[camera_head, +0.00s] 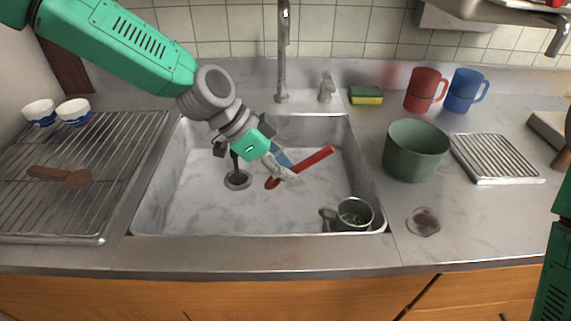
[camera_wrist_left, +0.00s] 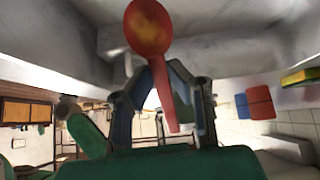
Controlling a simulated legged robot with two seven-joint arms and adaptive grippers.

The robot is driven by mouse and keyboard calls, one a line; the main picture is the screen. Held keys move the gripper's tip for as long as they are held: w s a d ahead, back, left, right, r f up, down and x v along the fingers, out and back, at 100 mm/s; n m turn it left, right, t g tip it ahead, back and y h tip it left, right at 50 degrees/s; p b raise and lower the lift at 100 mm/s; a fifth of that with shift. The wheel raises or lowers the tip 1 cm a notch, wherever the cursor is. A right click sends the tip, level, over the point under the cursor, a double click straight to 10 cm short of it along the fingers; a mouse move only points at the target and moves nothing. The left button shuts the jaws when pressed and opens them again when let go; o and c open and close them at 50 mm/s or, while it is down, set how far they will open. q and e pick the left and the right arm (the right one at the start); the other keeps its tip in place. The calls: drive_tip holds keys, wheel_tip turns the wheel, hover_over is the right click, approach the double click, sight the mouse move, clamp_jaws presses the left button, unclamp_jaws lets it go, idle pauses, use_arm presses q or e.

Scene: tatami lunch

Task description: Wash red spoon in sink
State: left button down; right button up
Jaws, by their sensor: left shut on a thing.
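The red spoon (camera_head: 318,157) is held over the sink basin (camera_head: 200,205), its handle towards the upper right and its bowl towards the lower left. My left gripper (camera_head: 286,171) is shut on the spoon's handle. In the left wrist view, the spoon (camera_wrist_left: 148,30) sticks out beyond the left gripper's fingers (camera_wrist_left: 158,80), with a yellowish stain in its bowl. The metal faucet (camera_head: 283,50) stands behind the basin, with a small tap handle (camera_head: 326,88) to its right. My right gripper is out of view.
A green-grey mug (camera_head: 362,222) lies in the basin's front right corner, and a dark drain (camera_head: 237,181) is at the left. A green pot (camera_head: 416,155) stands right of the sink. A sponge (camera_head: 366,96) lies behind. A rack (camera_head: 90,215) is at left.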

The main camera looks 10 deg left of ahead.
use_arm(q)
drive_tip(key=shift+d+f+b, duration=0.35)
drive_tip(key=shift+f+b, duration=0.7)
drive_tip(key=shift+f, duration=0.7)
drive_tip(key=shift+d+f+b, duration=0.35)
drive_tip(key=shift+f+b, duration=0.65)
drive_tip(key=shift+f, duration=0.7)
drive_tip(key=shift+d+f+b, duration=0.35)
drive_tip(key=shift+f+b, duration=0.7)
drive_tip(key=shift+f, duration=0.95)
drive_tip(key=shift+a+f, duration=0.15)
drive_tip(key=shift+a, duration=0.1)
drive_tip(key=shift+a+f+b, duration=0.15)
drive_tip(key=shift+a+b, duration=0.15)
drive_tip(key=shift+a, duration=0.1)
drive_tip(key=shift+d, duration=0.5)
drive_tip(key=shift+s+a, duration=0.2)
drive_tip(key=shift+a, duration=0.7)
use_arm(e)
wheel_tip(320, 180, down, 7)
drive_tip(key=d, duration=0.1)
